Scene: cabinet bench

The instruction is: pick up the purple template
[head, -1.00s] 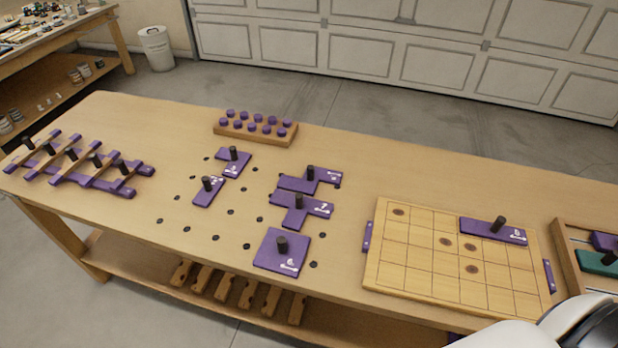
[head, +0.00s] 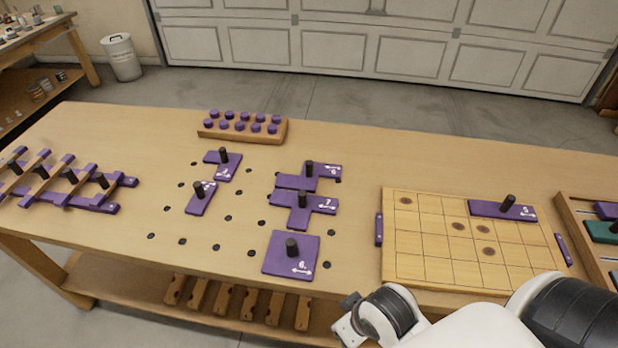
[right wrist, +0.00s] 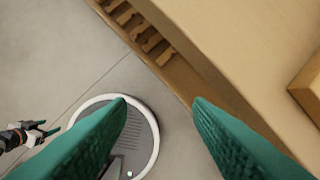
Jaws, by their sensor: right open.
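Several purple templates with black knobs lie on the bench: a square one (head: 283,262), a T-shaped one (head: 322,206), a stepped one (head: 295,182), a small bar (head: 199,203), an L-shaped one (head: 228,171) and a bar on the gridded board (head: 487,208). I cannot tell which one is meant. My right arm reaches in from the lower right in the head view, its fingers out of sight there. In the right wrist view my right gripper (right wrist: 160,106) is open and empty beside the bench's front edge. My left gripper (right wrist: 40,131) shows small at the left, its jaws unclear.
The gridded wooden board (head: 410,255) lies right of the templates, beside a tray (head: 585,245) holding purple and green pieces. A peg block (head: 205,133) stands behind. A purple-and-wood lattice (head: 75,190) is at left. Wooden pieces (head: 223,300) sit on the lower shelf.

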